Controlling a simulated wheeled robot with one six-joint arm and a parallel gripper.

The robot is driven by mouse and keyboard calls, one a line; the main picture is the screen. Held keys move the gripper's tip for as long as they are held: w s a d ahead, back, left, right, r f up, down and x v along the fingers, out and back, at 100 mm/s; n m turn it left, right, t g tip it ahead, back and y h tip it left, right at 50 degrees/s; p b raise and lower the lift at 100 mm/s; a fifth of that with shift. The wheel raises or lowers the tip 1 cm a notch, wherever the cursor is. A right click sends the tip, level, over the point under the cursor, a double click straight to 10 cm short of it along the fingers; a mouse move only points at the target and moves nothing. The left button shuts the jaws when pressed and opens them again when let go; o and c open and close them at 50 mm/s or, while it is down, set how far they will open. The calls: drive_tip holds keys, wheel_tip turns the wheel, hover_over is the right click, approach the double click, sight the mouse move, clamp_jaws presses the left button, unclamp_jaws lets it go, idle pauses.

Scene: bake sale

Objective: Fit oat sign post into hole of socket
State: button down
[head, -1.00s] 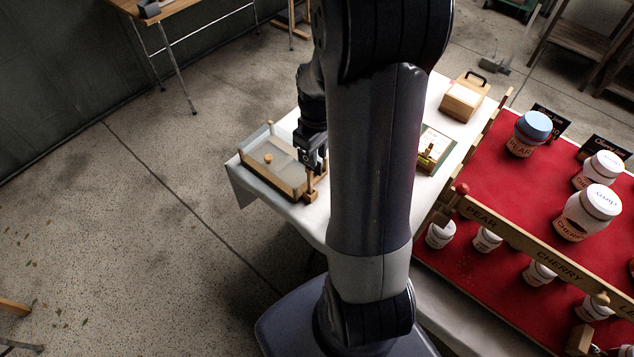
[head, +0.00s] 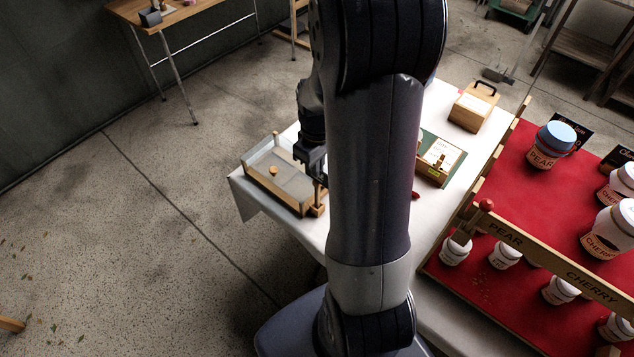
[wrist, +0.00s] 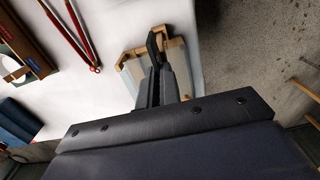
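My gripper (head: 316,172) is at the near right corner of a wood-framed, clear-sided case (head: 262,184) on the white table. A short upright wooden piece (head: 317,193) stands just below the fingers, above a small wooden block (head: 317,210) at the case's corner. I cannot tell whether these are the oat sign post and its socket, or whether the fingers touch the upright piece. In the wrist view the dark fingers (wrist: 152,72) reach over the case (wrist: 130,58) with little gap showing. No oat lettering is readable.
The white table (head: 281,228) also holds a wooden box with a black handle (head: 473,107) and a small wooden holder on a green board (head: 436,165). Red sticks (wrist: 82,38) show in the wrist view. A red display (head: 520,215) with jars stands right.

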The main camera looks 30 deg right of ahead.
drive_tip(key=shift+r+p, duration=2.2)
drive_tip(key=shift+r, duration=0.65)
drive_tip(key=shift+f, duration=0.1)
